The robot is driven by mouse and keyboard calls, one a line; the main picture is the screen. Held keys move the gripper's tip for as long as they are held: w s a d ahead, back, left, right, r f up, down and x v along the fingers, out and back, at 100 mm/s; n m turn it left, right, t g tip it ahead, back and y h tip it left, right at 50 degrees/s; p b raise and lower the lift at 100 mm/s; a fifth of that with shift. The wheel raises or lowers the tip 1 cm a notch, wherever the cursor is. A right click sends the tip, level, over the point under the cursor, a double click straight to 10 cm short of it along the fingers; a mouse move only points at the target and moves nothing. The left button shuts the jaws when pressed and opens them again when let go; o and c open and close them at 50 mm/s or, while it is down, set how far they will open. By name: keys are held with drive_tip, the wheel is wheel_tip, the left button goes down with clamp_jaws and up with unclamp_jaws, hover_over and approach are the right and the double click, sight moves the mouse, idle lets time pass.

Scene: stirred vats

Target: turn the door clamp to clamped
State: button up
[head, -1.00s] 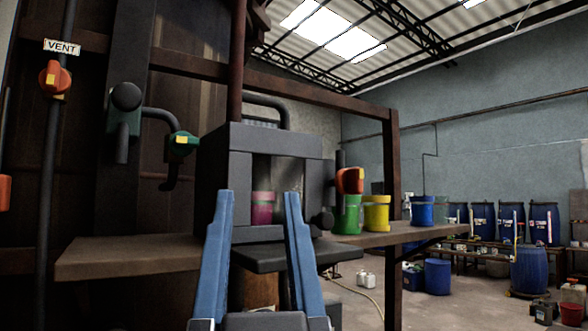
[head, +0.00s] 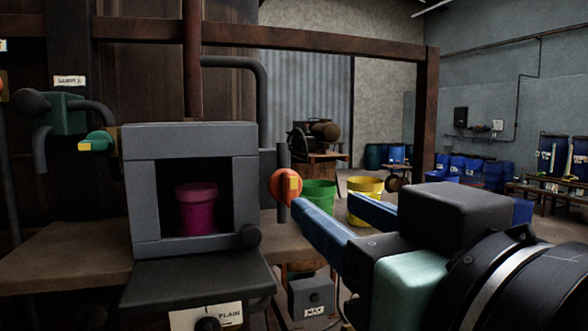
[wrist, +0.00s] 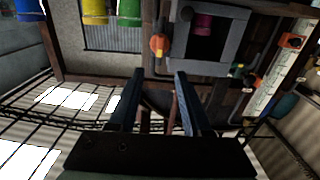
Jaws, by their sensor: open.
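A grey box (head: 190,138) with an open front stands on a brown bench. Its dark door flap (head: 200,280) hangs lowered in front. An orange handle with a yellow mark (head: 286,187) sits on an upright dark bar at the box's right side; it looks like the door clamp, though no label shows on it. It also shows in the wrist view (wrist: 158,44). My gripper (head: 328,205) is open and empty, right of the handle, fingers pointing towards the box. In the wrist view my gripper (wrist: 159,74) has the handle beyond its fingertips, apart from them.
A magenta pot (head: 197,212) stands inside the box. Green (head: 318,196) and yellow (head: 366,190) buckets are behind my fingers. A green valve (head: 98,142) is at the box's left. A black knob (head: 249,236) sits at its lower right corner.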

sight(293, 183)
drive_tip(key=p+x, duration=0.3)
drive_tip(key=x, duration=0.7)
drive_tip(key=shift+w+a+p, duration=0.15)
drive_tip(key=shift+w+p, duration=0.1)
drive_tip(key=shift+p, duration=0.05)
drive_tip(key=shift+w+f, duration=0.1)
drive_tip(key=shift+w, duration=0.25)
clamp_jaws()
